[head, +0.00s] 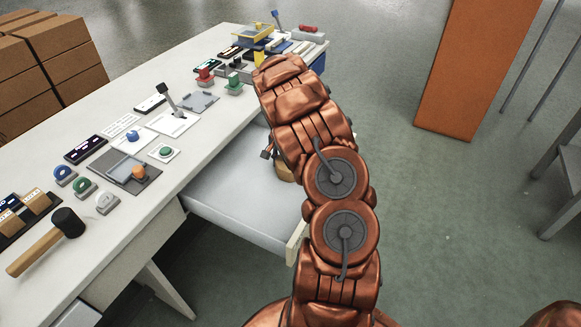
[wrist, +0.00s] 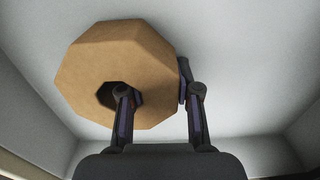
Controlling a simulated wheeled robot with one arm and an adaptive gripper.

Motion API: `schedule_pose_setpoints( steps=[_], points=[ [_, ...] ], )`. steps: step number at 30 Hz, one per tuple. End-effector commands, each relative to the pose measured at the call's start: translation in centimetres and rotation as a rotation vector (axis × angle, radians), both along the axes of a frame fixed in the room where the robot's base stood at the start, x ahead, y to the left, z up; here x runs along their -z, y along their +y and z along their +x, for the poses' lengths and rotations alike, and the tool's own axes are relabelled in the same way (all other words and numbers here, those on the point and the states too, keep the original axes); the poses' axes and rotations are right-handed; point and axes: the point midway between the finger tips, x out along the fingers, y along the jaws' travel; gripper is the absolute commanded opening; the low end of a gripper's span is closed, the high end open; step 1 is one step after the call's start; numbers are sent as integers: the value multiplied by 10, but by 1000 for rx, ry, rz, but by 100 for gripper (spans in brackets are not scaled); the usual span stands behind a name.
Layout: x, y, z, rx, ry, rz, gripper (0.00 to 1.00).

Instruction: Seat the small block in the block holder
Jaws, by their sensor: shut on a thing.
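My gripper (wrist: 155,92) is shut on the wall of a tan, eight-sided ring (wrist: 118,55). One finger is in the ring's hole and the other is against its outer right side. The ring is in the open drawer (head: 225,205) of the white table; whether it touches the drawer floor is unclear. In the head view, part of the ring (head: 284,173) shows beside my arm, which hides most of my gripper.
Stacked brown boxes (head: 50,50) stand at left, an orange panel (head: 470,65) at right. Open floor lies right of the drawer.

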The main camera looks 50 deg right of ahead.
Motion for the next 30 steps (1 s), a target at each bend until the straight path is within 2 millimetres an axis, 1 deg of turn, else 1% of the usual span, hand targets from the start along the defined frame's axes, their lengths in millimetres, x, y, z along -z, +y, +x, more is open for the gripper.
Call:
schedule_pose_setpoints(
  steps=[10, 14, 17, 24, 30],
  points=[
    [0, 0, 0, 0, 0, 0, 0],
    [-5, 0, 0, 0, 0, -1, 0],
    [-16, -1, 1, 0, -3, -2, 0],
    [-61, -1, 1, 0, -5, -3, 0],
    [-88, 0, 1, 0, -2, 0, 0]
  ],
)
